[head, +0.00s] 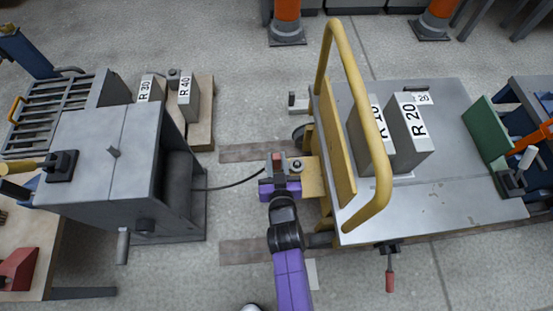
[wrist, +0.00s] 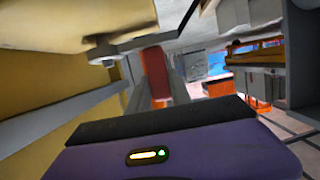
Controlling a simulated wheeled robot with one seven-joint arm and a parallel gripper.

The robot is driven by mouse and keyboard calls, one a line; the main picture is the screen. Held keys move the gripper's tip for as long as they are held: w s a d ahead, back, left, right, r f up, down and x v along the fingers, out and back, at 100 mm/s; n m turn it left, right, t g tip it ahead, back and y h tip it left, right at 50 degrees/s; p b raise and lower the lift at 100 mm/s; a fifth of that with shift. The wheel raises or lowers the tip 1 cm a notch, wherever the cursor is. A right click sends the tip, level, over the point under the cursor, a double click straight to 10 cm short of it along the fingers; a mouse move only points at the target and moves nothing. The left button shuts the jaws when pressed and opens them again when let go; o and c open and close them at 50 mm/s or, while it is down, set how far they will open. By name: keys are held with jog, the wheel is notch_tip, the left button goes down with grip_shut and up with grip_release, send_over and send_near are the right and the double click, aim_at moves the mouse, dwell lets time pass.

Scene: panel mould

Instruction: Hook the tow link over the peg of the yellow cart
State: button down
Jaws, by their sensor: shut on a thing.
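The yellow cart (head: 450,180) stands on the right, with a tall yellow handle rail. A small yellow plate (head: 313,178) sticks out from its near left side, and a round grey peg top (head: 297,165) shows at that plate. My gripper (head: 278,170) is shut on the red grip of the tow link (head: 277,158), just left of the peg. In the wrist view the red grip of the tow link (wrist: 155,75) sits between the fingers, with a grey flat part reaching left by the yellow surface. I cannot tell whether the link's eye is around the peg or beside it.
A dark cable (head: 235,186) runs from the grey machine (head: 105,155) on the left towards my gripper. Grey blocks labelled R 10 and R 20 (head: 411,130) stand on the cart. Open floor (head: 235,115) lies between machine and cart.

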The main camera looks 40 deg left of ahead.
aim_at(277, 165)
jog(key=shift+f+b, duration=0.75)
jog(key=c, duration=1.1)
grip_release()
jog(key=shift+s+d+r, duration=0.1)
jog(key=p+v, duration=0.6)
jog(key=shift+d+r+p, duration=0.1)
jog(key=shift+r+p, duration=0.1)
jog(key=shift+p, duration=0.15)
jog(key=shift+s+d+p, duration=0.35)
jog(key=shift+s+d, duration=0.1)
jog(key=shift+d, duration=0.05)
